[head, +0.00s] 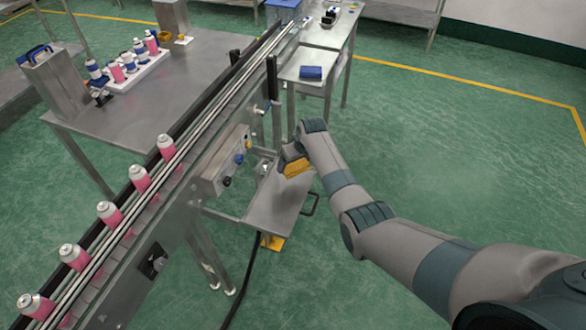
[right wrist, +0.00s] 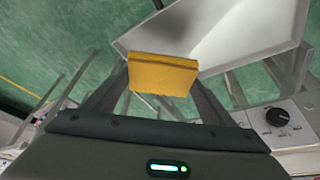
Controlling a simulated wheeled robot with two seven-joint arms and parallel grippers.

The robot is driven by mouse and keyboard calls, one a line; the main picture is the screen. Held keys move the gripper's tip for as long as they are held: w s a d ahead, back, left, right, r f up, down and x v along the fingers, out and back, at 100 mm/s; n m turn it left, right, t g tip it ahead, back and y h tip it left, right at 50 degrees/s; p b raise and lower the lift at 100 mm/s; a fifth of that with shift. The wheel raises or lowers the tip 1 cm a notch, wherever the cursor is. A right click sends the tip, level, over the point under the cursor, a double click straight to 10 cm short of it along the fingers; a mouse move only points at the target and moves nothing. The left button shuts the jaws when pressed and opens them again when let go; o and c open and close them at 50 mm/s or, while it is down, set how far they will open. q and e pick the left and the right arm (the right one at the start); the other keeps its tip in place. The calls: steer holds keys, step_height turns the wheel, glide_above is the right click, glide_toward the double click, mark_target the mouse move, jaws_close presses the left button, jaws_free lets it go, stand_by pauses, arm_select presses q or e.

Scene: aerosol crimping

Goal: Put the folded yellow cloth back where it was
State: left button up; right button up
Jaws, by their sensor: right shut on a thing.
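The folded yellow cloth (head: 296,168) is held in my right gripper (head: 290,160), above the small grey metal shelf (head: 275,212) beside the conveyor. In the right wrist view the cloth (right wrist: 163,74) sits between the two dark fingers of my right gripper (right wrist: 163,84), with the pale shelf (right wrist: 225,28) beyond it. The gripper is shut on the cloth. How far the cloth is above the shelf is hard to tell. My left gripper is not in view.
The conveyor (head: 190,140) carries several pink and white cans. A control box (head: 226,160) with knobs is left of the shelf; its dial (right wrist: 283,117) shows in the wrist view. A blue item (head: 311,72) lies on a side table. Green floor at right is clear.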

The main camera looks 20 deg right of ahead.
steer(key=shift+s+a+f, duration=0.2)
steer(key=shift+s+f, duration=0.1)
steer(key=shift+s, duration=0.15)
steer(key=shift+m, duration=0.3)
steer(key=s+b, duration=0.2)
steer(key=s, duration=0.2)
steer(key=s+a+b, duration=0.1)
steer(key=s+b, duration=0.1)
steer(key=s, duration=0.2)
steer(key=s+a+b, duration=0.1)
steer(key=s+b, duration=0.1)
steer(key=s, duration=0.2)
steer(key=shift+s+f, duration=0.2)
steer(key=shift+s, duration=0.05)
steer(key=s+r+m+b, duration=0.1)
steer(key=s+r+b, duration=0.1)
steer(key=s, duration=0.9)
steer(key=s+r+m+h+b, duration=0.1)
steer(key=s+b, duration=0.3)
steer(key=s, duration=0.7)
steer(key=shift+s+d+r, duration=0.2)
steer(key=shift+d+r, duration=0.2)
steer(key=shift+r, duration=0.05)
steer(key=shift+w+d, duration=0.1)
